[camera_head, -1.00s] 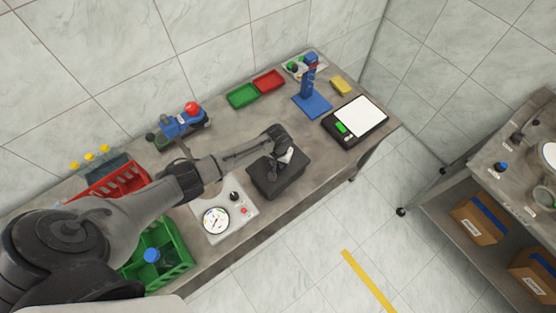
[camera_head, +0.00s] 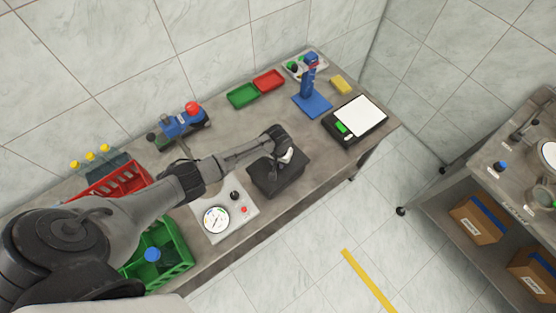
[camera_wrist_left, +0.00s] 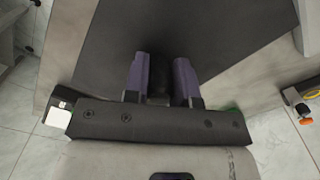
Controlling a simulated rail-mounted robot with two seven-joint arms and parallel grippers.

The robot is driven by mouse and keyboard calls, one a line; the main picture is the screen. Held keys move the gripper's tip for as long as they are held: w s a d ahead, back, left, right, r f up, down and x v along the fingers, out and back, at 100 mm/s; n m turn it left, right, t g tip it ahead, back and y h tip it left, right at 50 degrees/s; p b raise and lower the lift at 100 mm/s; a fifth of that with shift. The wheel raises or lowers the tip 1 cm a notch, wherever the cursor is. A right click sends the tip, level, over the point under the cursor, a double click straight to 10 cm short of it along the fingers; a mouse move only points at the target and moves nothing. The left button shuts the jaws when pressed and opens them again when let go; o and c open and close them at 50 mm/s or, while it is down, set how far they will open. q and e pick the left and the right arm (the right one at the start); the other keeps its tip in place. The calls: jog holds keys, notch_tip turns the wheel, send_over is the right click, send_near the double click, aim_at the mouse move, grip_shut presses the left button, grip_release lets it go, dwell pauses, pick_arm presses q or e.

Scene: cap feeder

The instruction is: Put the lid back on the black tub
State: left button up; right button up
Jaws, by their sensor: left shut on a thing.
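The black tub (camera_head: 277,185) stands on the bench at its front edge, right of the gauge box. A dark flat lid (camera_wrist_left: 215,35) fills much of the left wrist view, and in the head view it lies over the tub's top. I cannot tell whether it sits fully flush. My left gripper (camera_head: 285,157) is above the tub. In the left wrist view its two purple fingers (camera_wrist_left: 160,75) are shut on a dark knob of the lid. The gripper hides part of the lid in the head view. My right gripper is not in view.
A gauge box (camera_head: 222,217) stands left of the tub, with a green crate (camera_head: 178,262) and a red crate (camera_head: 118,180) further left. A black scale (camera_head: 340,130) and a blue stand (camera_head: 312,105) are to the right. Green and red trays (camera_head: 243,96) lie behind.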

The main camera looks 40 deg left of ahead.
pick_arm(q)
jog(key=shift+f, duration=0.45)
dwell(0.4)
dwell(0.8)
jog(key=o, duration=0.9)
jog(key=shift+o, duration=0.6)
jog(key=o, duration=0.4)
jog(key=shift+r, duration=0.1)
